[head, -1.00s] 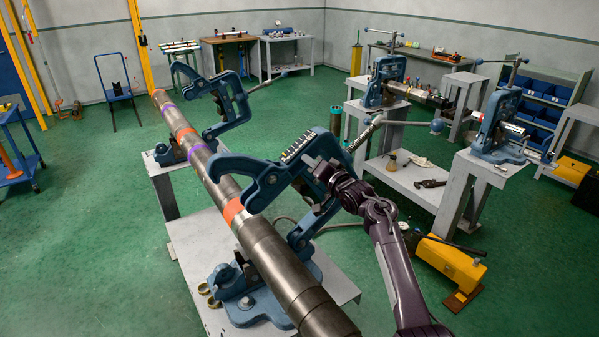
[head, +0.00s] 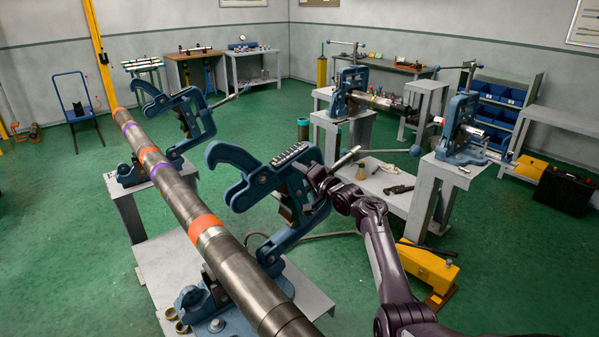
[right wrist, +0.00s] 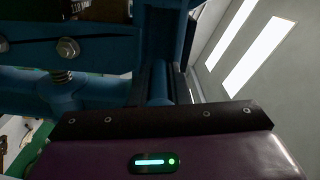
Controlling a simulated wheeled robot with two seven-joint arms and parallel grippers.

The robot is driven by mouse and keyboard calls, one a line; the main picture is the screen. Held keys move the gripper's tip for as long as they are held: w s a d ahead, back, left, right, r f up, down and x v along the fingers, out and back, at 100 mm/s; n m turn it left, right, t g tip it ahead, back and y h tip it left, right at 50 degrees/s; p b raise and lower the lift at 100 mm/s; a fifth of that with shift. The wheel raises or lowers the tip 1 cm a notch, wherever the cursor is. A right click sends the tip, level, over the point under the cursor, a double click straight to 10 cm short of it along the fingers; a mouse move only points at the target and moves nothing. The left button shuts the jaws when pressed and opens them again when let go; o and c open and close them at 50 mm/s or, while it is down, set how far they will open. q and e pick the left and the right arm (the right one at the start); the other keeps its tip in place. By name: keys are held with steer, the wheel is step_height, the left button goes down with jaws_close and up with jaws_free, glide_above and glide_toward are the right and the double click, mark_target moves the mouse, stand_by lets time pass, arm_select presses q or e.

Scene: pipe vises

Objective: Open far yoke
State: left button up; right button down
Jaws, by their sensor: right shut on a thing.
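A long steel pipe (head: 178,187) with orange and purple bands runs diagonally along the left in the head view. The nearer blue yoke (head: 285,190) stands tilted up to the right of the pipe, its hooked end above and apart from the pipe. The farther blue yoke (head: 190,106) also leans off to the pipe's right, its hook raised. My right gripper (head: 318,185) is shut on the nearer yoke at its right side; the fingertips are partly hidden. The right wrist view shows blue yoke metal (right wrist: 85,85) close against the gripper. My left gripper is out of view.
A grey bench (head: 160,275) carries the pipe's supports. At right, two more blue vises (head: 350,95) (head: 462,130) stand on grey benches, with a bar handle near my forearm. A yellow tool (head: 428,268) lies on the floor by my arm.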

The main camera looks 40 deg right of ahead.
steer(key=c, duration=1.4)
jaws_free()
steer(key=shift+a, duration=0.15)
steer(key=shift+o, duration=0.2)
steer(key=shift+s+f, duration=0.15)
steer(key=shift+s, duration=0.25)
steer(key=s+b, duration=0.1)
steer(key=s, duration=0.6)
steer(key=shift+b, duration=0.4)
